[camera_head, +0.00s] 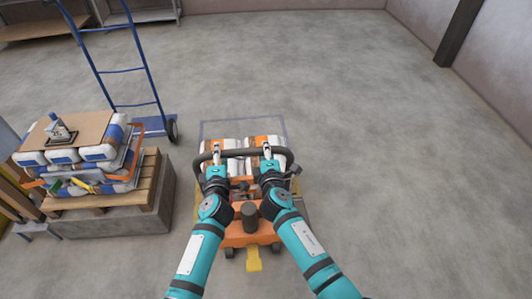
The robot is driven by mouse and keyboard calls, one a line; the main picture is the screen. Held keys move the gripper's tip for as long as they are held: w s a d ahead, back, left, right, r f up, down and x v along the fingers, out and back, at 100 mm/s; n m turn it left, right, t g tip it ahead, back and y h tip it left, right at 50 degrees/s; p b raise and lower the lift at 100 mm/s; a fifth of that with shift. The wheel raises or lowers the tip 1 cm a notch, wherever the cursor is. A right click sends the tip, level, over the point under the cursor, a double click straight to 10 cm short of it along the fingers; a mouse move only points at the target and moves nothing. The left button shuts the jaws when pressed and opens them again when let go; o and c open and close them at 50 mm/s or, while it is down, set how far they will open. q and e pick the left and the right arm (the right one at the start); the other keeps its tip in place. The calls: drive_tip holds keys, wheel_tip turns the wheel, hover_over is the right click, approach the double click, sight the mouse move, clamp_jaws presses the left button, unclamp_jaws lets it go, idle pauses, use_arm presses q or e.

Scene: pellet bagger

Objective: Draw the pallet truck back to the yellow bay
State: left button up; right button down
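The orange pallet truck (240,239) stands in the middle, directly in front of me, with its dark looped handle (242,153) towards the top. White and orange bags (236,166) lie on a load beyond the handle, partly hidden by it and my arms. My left gripper (217,154) is on the left part of the handle bar and looks closed around it. My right gripper (267,152) is on the right part of the bar in the same way.
A pallet (110,193) of stacked bags on a grey block (155,215) stands close on the left. A blue hand truck (155,125) stands behind it. Floor on the right is clear up to the wall.

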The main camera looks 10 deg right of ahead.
drive_tip(key=shift+s, duration=0.3)
use_arm(q)
drive_tip(key=s+r, duration=0.6)
drive_tip(key=shift+r, duration=0.35)
use_arm(e)
drive_tip(key=c, duration=1.1)
unclamp_jaws()
drive_tip(key=shift+r, duration=0.1)
use_arm(q)
wheel_tip(320, 180, up, 7)
drive_tip(key=p, duration=0.7)
drive_tip(key=shift+r, duration=0.2)
use_arm(e)
drive_tip(key=s+r, duration=0.6)
drive_tip(key=r, duration=0.1)
drive_tip(key=shift+s, duration=0.1)
